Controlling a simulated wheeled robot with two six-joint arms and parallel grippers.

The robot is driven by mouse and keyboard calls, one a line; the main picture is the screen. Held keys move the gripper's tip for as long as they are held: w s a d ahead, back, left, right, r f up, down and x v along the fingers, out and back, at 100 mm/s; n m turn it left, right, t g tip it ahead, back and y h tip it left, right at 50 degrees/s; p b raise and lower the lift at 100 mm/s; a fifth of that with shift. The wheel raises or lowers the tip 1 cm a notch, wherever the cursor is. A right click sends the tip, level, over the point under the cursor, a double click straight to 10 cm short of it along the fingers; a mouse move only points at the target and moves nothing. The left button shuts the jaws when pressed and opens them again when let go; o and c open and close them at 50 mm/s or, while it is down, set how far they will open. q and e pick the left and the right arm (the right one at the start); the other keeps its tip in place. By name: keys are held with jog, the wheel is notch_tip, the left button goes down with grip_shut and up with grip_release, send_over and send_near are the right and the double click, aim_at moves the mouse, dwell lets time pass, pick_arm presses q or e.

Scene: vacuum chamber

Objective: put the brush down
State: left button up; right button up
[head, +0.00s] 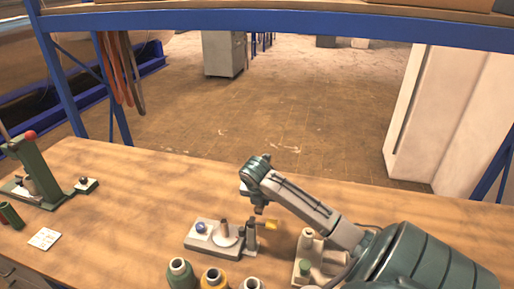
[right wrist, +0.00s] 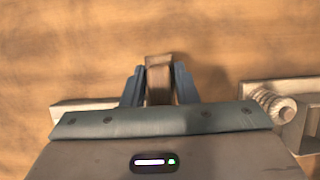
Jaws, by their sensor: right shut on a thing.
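My right gripper (right wrist: 158,82) is shut on a brown, wooden-looking block, which I take to be the brush (right wrist: 158,68). The brush sits between the two dark fingers in the right wrist view, above or near the wooden tabletop; I cannot tell whether it touches it. In the head view my right arm reaches in from the right and its wrist bends down over the bench. The brush is too small to make out surely there. My left gripper is not in view.
The wooden bench (head: 150,183) carries a small device with a pale base (head: 205,246) near my right wrist. Several spools (head: 213,279) stand at the front edge. A green press (head: 35,165) with a red knob and a white card (head: 44,238) are at left. The bench's back middle is clear.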

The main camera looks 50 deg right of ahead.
aim_at(259, 209)
jog(key=f, duration=0.2)
jog(key=f+p, duration=0.1)
jog(key=f, duration=0.1)
jog(key=shift+w+a+f, duration=0.1)
jog(key=shift+w+f, duration=0.1)
jog(key=shift+f, duration=0.15)
notch_tip(259, 209, down, 4)
jog(key=shift+s+r+p, duration=0.15)
jog(key=shift+p, duration=0.5)
jog(key=shift+f, duration=0.3)
jog(key=shift+f, duration=0.15)
jog(key=o, duration=1)
